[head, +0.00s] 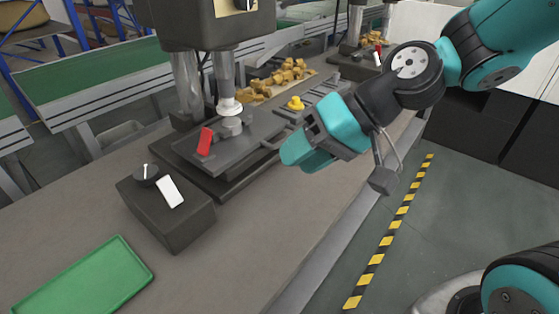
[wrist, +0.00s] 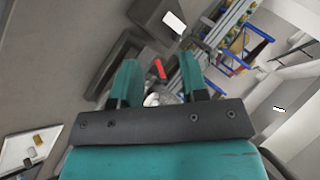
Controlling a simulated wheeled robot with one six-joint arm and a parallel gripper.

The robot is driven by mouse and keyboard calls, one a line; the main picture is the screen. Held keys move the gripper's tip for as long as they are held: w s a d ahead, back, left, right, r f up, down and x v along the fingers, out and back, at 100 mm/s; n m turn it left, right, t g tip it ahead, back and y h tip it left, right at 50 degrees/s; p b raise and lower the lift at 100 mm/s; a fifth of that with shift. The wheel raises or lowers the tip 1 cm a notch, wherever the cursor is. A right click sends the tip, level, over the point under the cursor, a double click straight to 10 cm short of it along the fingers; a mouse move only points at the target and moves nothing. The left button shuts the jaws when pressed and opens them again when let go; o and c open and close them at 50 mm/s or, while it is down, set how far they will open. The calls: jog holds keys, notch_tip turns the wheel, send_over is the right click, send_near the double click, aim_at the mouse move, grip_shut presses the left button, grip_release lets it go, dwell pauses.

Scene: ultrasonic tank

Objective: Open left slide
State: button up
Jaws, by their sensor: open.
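A dark press machine (head: 215,20) stands on the bench in the head view. At its base is a dark flat slide plate (head: 190,152) with an upright red tab (head: 205,141). A short bar (head: 268,146) sticks out from the plate's right side, near my gripper. My gripper (head: 300,158) is open and empty, to the right of the plate and apart from the red tab. In the wrist view, the red tab (wrist: 159,69) shows beyond the gap between my teal fingers (wrist: 157,66). Whether a fingertip touches the bar is unclear.
A dark control box (head: 165,215) with a white label and a green tray (head: 85,278) lie at the front left. A yellow button (head: 296,103) and brass parts (head: 280,76) sit behind my gripper. A second red-tabbed station (head: 375,50) stands farther back.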

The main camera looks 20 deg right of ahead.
jog(key=w+d+f+m+t+y+b, duration=0.2)
jog(key=w+d+f+m+t+b, duration=0.35)
jog(key=w+f, duration=0.35)
jog(key=m+t+h+b, duration=0.2)
jog(key=m+t+b, duration=0.25)
jog(key=m, duration=0.35)
send_near(283, 140)
jog(key=shift+n, duration=0.35)
jog(key=p+x, duration=0.1)
jog(key=x, duration=0.2)
jog(key=p+x, duration=0.1)
jog(key=x, duration=0.3)
jog(key=p+x, duration=0.2)
jog(key=x, duration=0.1)
jog(key=shift+w+a+f, duration=0.1)
jog(key=shift+w+f, duration=0.05)
jog(key=shift+f, duration=0.2)
jog(key=shift+c, duration=0.2)
grip_shut()
